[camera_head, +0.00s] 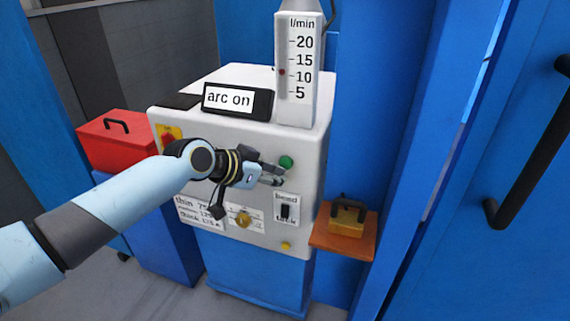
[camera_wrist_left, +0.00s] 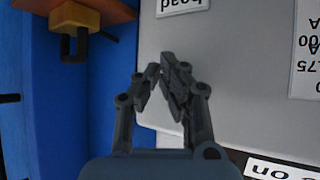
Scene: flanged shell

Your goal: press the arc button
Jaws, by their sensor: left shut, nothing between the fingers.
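The green round button (camera_head: 286,161) sits on the front of the white welding machine (camera_head: 308,180), near its right edge. A sign reading "arc on" (camera_head: 229,97) stands on top of the machine. My left gripper (camera_head: 279,181) is in front of the panel, just below the green button in the head view. I cannot tell whether it touches the panel. In the left wrist view its fingers (camera_wrist_left: 160,72) are shut together with nothing between them, pointing at the white panel. The green button does not show in that view. My right gripper is not in view.
A bead/tack switch (camera_head: 286,211), a yellow knob (camera_head: 243,219) and a small yellow button (camera_head: 286,245) are lower on the panel. A flow gauge (camera_head: 298,70) stands on top.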

